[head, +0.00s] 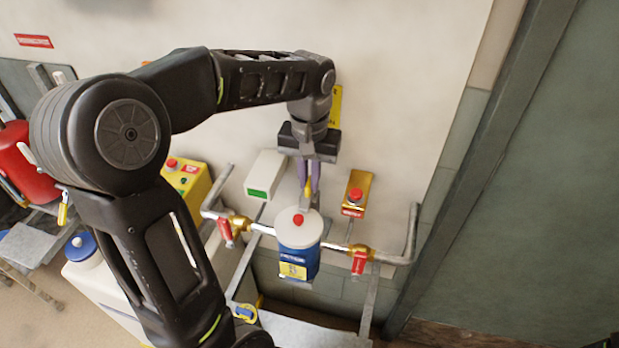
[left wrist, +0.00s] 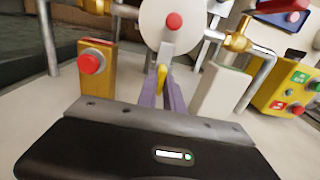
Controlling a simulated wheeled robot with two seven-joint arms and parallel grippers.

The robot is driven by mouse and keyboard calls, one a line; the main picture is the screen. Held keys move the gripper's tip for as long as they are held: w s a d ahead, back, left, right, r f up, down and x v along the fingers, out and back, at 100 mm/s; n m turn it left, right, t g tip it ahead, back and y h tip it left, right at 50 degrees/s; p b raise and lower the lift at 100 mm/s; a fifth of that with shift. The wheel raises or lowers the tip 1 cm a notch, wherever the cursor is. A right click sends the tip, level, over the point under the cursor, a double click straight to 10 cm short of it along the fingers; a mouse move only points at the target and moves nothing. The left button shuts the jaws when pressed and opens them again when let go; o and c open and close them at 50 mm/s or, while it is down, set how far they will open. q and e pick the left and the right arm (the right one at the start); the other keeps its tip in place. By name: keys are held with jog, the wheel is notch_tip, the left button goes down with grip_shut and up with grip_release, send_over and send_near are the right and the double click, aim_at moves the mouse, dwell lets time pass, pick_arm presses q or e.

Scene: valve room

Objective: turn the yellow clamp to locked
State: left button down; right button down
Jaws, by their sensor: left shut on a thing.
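The yellow clamp (head: 308,188) shows as a small yellow piece beside the white round top of the blue filter housing (head: 298,262). My left gripper (head: 310,180) comes down from above, its purple fingers shut on the clamp. In the left wrist view the yellow clamp (left wrist: 162,76) sits between the fingertips (left wrist: 163,82), in front of the white top with its red button (left wrist: 174,21). Most of the clamp is hidden by the fingers, so I cannot tell its exact angle. My right gripper is not in view.
A pipe with red-handled valves (head: 360,262) runs on both sides of the housing. A yellow box with a red button (head: 355,192) is on the wall to the right, a white box (head: 265,175) to the left. A yellow control box (head: 188,182) and a red tank (head: 28,160) stand further left.

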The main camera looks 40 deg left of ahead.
aim_at(309, 181)
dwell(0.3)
pick_arm(q)
jog(key=c, duration=1.5)
grip_release()
jog(key=shift+r, duration=3.9)
